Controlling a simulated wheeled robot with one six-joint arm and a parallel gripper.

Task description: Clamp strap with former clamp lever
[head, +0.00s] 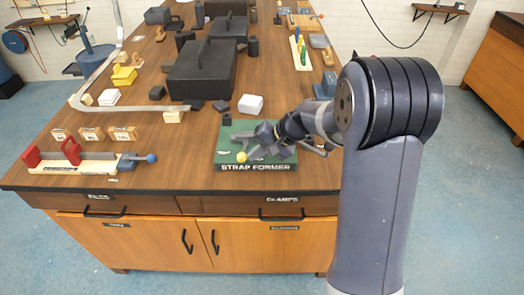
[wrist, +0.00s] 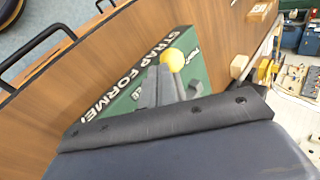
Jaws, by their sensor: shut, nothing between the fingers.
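The strap former (head: 226,150) is a green board with "STRAP FORMER" on its front edge, at the front middle of the bench. It also shows in the wrist view (wrist: 122,92), tilted. A yellow ball knob (head: 241,157), seemingly the end of the clamp lever, is near the board's front; it also shows in the wrist view (wrist: 173,59). My gripper (head: 256,153) is low over the board, just right of the knob. Its fingers look shut and empty in the wrist view (wrist: 166,88). Whether they touch the knob, I cannot tell. My gripper hides much of the former; no strap is clearly visible in it.
A long bent metal strip (head: 150,107) runs along the bench's left side. A red-ended fixture with a blue knob (head: 151,158) stands at the front left. A white block (head: 250,104) and a black case (head: 203,72) are behind the former.

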